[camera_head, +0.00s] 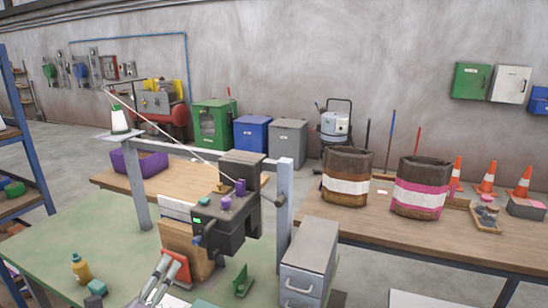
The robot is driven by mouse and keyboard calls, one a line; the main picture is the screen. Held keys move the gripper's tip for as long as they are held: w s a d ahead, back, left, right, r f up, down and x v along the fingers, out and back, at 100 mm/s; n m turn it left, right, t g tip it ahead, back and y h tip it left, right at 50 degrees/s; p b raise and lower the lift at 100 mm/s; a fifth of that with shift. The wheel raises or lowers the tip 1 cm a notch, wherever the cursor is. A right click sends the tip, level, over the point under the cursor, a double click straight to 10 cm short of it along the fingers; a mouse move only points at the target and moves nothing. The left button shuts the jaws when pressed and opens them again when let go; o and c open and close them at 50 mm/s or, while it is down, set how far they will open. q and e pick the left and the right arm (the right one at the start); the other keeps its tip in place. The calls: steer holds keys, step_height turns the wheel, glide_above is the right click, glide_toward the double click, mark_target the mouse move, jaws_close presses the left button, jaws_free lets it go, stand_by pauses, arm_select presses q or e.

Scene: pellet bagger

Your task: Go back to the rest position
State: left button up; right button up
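My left gripper (174,262) shows at the bottom edge, left of centre, as two grey fingers side by side. A narrow gap shows between the fingers, with nothing seen held in it. They are over the green table, in front of a red and tan block (178,268) and lower left of a black sewing head (232,215) with purple knobs. Whether they touch the block cannot be told. My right gripper is not in view.
Two open bags (346,187) (419,198) stand on the wooden table (460,238) at right. A blue shelf rack (40,160) is at left.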

arm_select(q)
steer(key=s+a+f+n+g+y, duration=0.2)
steer(key=s+f+n+g+y, duration=0.2)
steer(key=s+f+n, duration=0.45)
steer(key=s+a+f+n+g+y, duration=0.2)
steer(key=s+f+n+g+y, duration=0.3)
steer(key=n, duration=0.7)
steer(key=s+d+f+n+g+h, duration=0.3)
steer(key=s+d+f+g, duration=0.15)
steer(key=s, duration=0.35)
steer(key=s+d+f+n+g+h, duration=0.25)
steer(key=s+d+f+n, duration=0.2)
steer(key=s, duration=0.35)
step_height(320, 180, down, 28)
steer(key=s+m+g+b, duration=0.1)
steer(key=g+b, duration=0.1)
steer(key=s+a+f+b, duration=0.1)
steer(key=s+a+f, duration=0.1)
steer(key=s+f, duration=1.5)
steer(key=shift+a+f+g+b, duration=0.15)
steer(key=shift+f+g+b, duration=0.15)
steer(key=shift+g, duration=0.1)
